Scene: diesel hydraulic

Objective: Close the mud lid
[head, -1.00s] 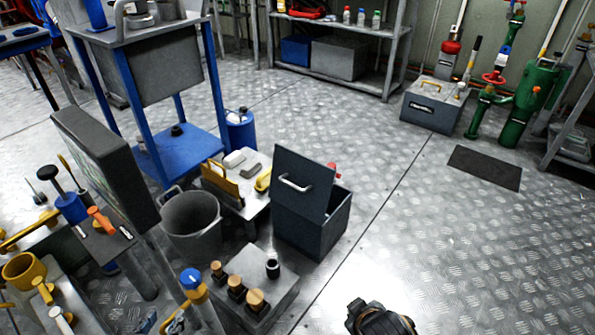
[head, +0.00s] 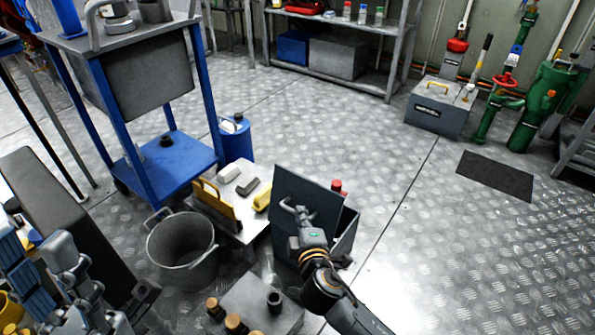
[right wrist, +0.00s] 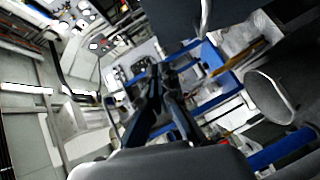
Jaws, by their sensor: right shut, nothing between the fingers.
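The mud box (head: 346,232) is a dark grey bin on the floor at the centre of the head view. Its flat lid (head: 318,192) stands raised and tilted, with a pale bar handle (head: 285,204) on its near face. My right gripper (head: 302,222) is in front of the lid, close by the handle, and hides part of the box. It is shut and empty; I cannot tell whether it touches the handle or lid. In the right wrist view its dark fingers (right wrist: 161,78) are together. My left gripper (head: 75,275) is at the lower left, its fingers unclear.
A grey bucket (head: 182,249) and a low table (head: 250,229) with small items stand left of the box. A block with wooden knobs (head: 262,300) lies in front. A blue trolley (head: 172,165) stands behind the bucket.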

